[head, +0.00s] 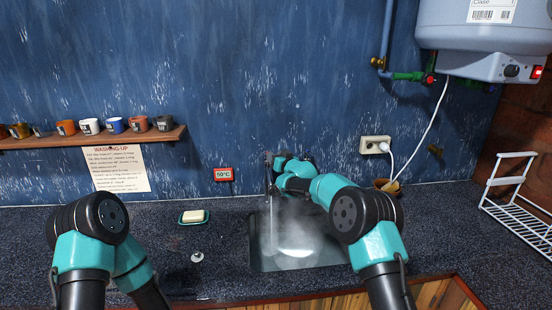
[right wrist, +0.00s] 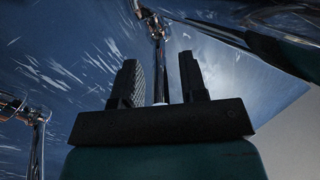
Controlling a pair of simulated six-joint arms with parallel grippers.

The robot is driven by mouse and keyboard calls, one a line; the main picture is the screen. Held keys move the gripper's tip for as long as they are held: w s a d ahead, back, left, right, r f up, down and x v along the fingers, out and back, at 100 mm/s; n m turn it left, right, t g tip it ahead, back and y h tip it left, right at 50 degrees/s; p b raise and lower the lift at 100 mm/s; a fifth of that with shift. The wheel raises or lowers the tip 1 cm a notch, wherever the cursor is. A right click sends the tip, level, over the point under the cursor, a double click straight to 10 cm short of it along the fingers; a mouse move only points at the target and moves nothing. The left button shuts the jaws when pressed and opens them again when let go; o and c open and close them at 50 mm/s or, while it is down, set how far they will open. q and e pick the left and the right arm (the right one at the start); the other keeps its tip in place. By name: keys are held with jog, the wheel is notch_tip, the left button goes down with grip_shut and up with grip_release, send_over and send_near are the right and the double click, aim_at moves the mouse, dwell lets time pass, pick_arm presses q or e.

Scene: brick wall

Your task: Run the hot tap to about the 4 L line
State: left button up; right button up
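The sink (head: 258,262) is set in the dark counter. A thin stream of water (head: 272,222) falls into it and steam rises. A pale rounded shape (head: 300,232) in the sink is blurred by steam; no litre line can be made out. The tap (head: 268,172) stands at the back wall, mostly hidden by my right arm. My right gripper (right wrist: 158,88) is at the tap, fingers apart, with a chrome lever (right wrist: 155,28) between them and gaps on both sides. A small display (head: 223,174) reads 50°C. My left arm is at lower left, its gripper out of sight.
A soap dish (head: 193,217) and a small metal plug (head: 197,257) lie left of the sink. A white rack (head: 515,205) stands at right. A shelf (head: 90,139) of cups and a water heater (head: 480,35) hang on the wall. The left counter is mostly clear.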

jog(key=shift+s, duration=0.1)
jog(key=v, duration=1.7)
jog(key=shift+s, duration=0.15)
jog(key=shift+c, duration=0.4)
